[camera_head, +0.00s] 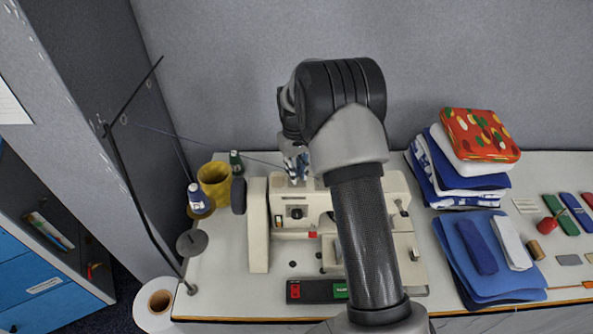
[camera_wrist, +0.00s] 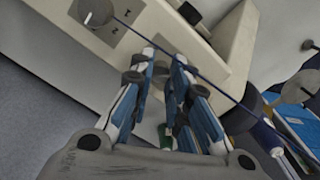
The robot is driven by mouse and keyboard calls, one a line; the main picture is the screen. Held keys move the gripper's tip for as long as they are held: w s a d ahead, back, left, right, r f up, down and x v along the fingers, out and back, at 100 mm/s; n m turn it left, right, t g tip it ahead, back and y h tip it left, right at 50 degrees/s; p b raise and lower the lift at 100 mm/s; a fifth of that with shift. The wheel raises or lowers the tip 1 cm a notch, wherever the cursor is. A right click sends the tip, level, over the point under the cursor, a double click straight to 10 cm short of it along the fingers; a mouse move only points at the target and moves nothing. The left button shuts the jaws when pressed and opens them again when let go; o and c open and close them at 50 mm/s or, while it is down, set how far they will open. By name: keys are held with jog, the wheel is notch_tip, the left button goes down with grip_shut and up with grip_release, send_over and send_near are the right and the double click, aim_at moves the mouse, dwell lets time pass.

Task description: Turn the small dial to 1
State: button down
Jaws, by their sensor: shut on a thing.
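My gripper (camera_head: 294,166) points down at the top of the cream sewing machine (camera_head: 258,235), near its left end. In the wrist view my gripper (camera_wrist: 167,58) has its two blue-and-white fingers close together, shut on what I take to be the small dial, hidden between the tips. Its number and pointer cannot be read. A larger round grey dial (camera_wrist: 97,12) sits on a marked grey panel beside the fingers. Another dark knob (camera_head: 296,212) is on the machine's front.
A thin thread (camera_wrist: 215,82) runs past my fingers from a tall stand. A navy spool (camera_head: 198,199), a yellow cup (camera_head: 214,178) and a green spool (camera_head: 236,160) stand left of the machine. Folded cloths (camera_head: 460,180) lie to the right. My arm hides the machine's middle.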

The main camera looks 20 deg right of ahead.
jog(key=c, duration=1.8)
grip_release()
notch_tip(320, 180, up, 12)
jog(key=shift+a+r, duration=0.1)
jog(key=shift+a, duration=0.05)
